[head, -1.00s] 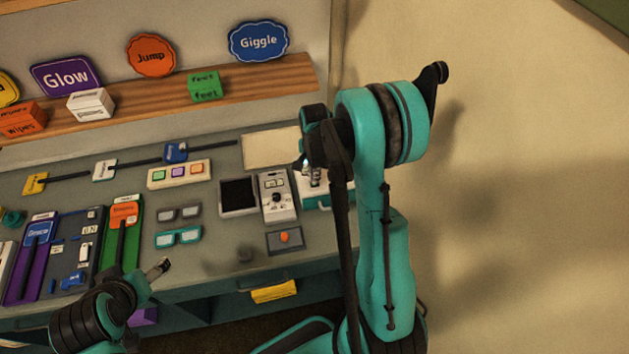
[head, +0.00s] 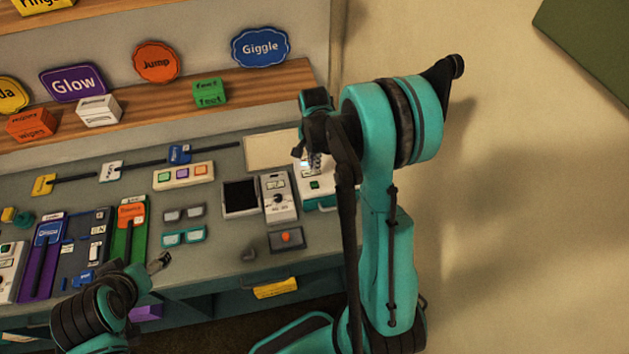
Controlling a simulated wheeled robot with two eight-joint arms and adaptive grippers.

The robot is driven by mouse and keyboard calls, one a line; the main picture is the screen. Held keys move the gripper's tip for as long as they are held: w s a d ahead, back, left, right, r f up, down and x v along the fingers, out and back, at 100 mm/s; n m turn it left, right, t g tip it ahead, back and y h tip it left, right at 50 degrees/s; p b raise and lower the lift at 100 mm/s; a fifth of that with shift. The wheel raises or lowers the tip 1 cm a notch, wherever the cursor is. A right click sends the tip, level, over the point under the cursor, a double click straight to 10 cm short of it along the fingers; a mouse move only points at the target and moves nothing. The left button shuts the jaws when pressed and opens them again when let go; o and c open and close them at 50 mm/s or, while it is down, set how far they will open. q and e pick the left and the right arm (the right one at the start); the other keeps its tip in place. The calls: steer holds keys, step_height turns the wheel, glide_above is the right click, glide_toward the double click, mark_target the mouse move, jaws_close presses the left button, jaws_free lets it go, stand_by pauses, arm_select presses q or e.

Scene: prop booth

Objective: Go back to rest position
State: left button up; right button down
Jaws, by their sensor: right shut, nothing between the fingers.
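My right gripper (head: 302,154) points down at the right end of the counter, in front of a white device (head: 322,187). Its fingers are shut with nothing between them, and its own arm hides part of them. My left gripper (head: 160,262) is low at the left, over the counter's front edge, and looks small and dark. I cannot tell whether its fingers are open or shut, and I see nothing held in it.
The grey counter (head: 228,258) carries a white dial meter (head: 278,200), an orange-button box (head: 286,239), teal glasses (head: 184,237) and slider panels. A wooden shelf (head: 160,98) with word signs stands behind.

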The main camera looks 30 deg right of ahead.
stand_by(0.5)
steer(key=s+a+f+n+t+b, duration=0.2)
steer(key=s+a+n+b, duration=0.4)
steer(key=b, duration=0.4)
steer(key=s+a+f+n+t+b, duration=0.2)
steer(key=s+a+n+t+b, duration=0.3)
steer(key=s+a+n+b, duration=0.2)
steer(key=s+n+b, duration=0.1)
steer(key=n+b, duration=0.1)
steer(key=b, duration=0.1)
steer(key=shift+s+a+f+n, duration=0.15)
steer(key=shift+s+f+n, duration=0.15)
steer(key=shift+s, duration=0.05)
step_height(320, 180, up, 6)
steer(key=p, duration=0.5)
steer(key=shift+f, duration=0.25)
